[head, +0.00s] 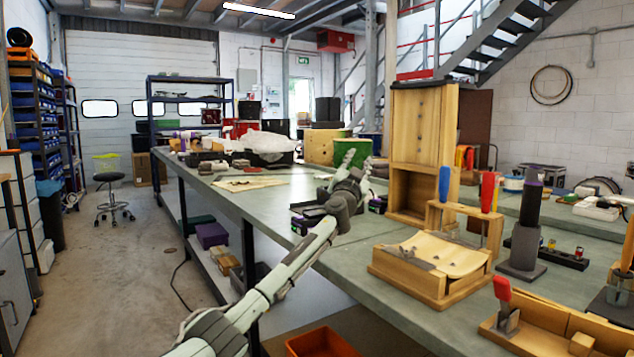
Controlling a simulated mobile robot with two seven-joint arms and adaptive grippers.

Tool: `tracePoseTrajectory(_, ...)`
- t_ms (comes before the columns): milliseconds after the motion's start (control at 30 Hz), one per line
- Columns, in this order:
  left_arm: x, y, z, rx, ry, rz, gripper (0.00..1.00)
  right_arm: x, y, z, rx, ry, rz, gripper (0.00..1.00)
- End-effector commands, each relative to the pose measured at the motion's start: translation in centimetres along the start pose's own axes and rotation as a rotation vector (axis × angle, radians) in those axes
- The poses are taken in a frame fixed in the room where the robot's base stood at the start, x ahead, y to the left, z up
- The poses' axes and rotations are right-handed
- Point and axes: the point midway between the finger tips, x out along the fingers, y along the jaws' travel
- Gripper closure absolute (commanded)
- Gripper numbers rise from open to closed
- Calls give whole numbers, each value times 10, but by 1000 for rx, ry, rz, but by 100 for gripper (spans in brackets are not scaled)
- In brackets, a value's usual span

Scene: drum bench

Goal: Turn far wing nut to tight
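My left gripper (358,160) is over the bench, left of the tall wooden frame. Its fingers point up and away, with a small gap between them, and nothing shows in them. I cannot make out a wing nut for certain; any is too small or hidden. A wooden cradle (455,292) with a curved pale top and a grey metal piece sits on the near bench, right of my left arm. The tall wooden frame (425,130) stands upright behind it. My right gripper is not in view.
The green-grey bench (375,275) has clear room left of the cradle. A wooden rack (478,218) holds blue-handled and red-handled tools. A dark post (524,232) stands right of it. A wooden tray (560,325) with a red-handled tool is at the front right.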

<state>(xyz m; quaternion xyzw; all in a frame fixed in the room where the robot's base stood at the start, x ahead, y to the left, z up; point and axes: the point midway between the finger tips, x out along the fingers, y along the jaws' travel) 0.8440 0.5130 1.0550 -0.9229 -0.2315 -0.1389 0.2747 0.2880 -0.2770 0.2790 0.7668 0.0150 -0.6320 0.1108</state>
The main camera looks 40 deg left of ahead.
Motion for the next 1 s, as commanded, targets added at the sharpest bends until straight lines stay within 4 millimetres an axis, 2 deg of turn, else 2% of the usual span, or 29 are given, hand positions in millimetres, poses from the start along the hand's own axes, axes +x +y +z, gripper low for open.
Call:
tracePoseTrajectory(300,-10,-25,47,11,-105,-88,68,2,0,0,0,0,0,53)
tracePoseTrajectory(500,-16,-37,69,17,-158,-129,68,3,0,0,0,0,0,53)
tracePoseTrajectory(700,-19,-43,81,20,-186,-150,68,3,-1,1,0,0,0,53)
tracePoseTrajectory(1000,-20,-44,82,21,-190,-154,68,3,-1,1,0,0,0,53)
